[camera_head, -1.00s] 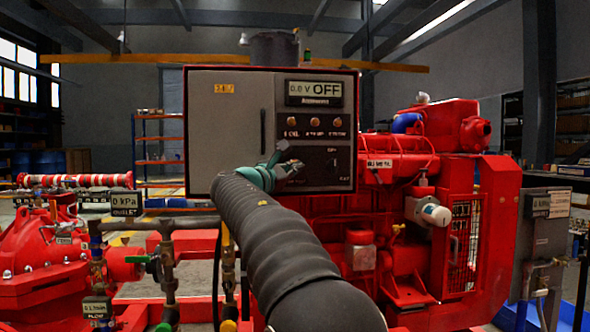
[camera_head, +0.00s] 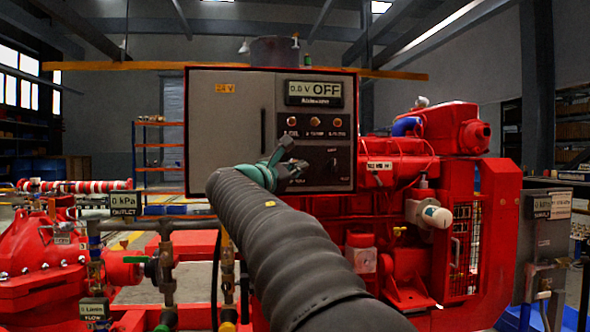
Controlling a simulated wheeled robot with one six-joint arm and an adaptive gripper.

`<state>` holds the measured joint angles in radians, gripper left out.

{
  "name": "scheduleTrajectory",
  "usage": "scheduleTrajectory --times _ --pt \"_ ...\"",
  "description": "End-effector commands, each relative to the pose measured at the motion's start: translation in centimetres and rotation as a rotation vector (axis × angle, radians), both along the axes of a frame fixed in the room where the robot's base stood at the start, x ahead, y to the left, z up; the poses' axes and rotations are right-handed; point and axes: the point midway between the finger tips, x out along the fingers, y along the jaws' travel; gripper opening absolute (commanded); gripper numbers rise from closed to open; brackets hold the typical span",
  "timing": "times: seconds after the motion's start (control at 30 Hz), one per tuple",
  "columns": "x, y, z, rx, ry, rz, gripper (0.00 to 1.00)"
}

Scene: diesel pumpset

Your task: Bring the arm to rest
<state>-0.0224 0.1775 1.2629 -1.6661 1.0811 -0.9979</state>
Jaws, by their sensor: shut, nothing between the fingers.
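My gripper (camera_head: 292,168) is at the end of my dark ribbed arm, which reaches up from the bottom of the picture. A green-teal wrist part shows just behind it. The gripper is shut and empty. It is in front of the lower part of the dark panel (camera_head: 314,150) on the grey control cabinet (camera_head: 232,110); I cannot tell whether it touches the panel. The panel display (camera_head: 314,92) reads 0.0 V OFF. Part of the panel's lower left is hidden behind the gripper.
A red diesel engine (camera_head: 400,170) stands to the right, with a grey box (camera_head: 545,235) beyond it. A red pump (camera_head: 40,255) with pipes, valves and a 0 kPa outlet gauge (camera_head: 125,204) is at the left. An orange rack (camera_head: 158,150) stands behind.

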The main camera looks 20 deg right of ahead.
Motion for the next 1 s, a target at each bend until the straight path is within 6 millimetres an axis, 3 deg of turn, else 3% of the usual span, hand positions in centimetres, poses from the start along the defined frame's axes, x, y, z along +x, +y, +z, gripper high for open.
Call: scheduleTrajectory --times 0.77,0.87,1.0 --pt "0.1 0.0 -0.1 0.032 -0.055 0.013 0.00" --pt "0.8 0.1 -2.2 0.154 -0.128 0.047 0.00" --pt "1.8 0.6 -9.1 0.383 -0.166 0.065 0.00"
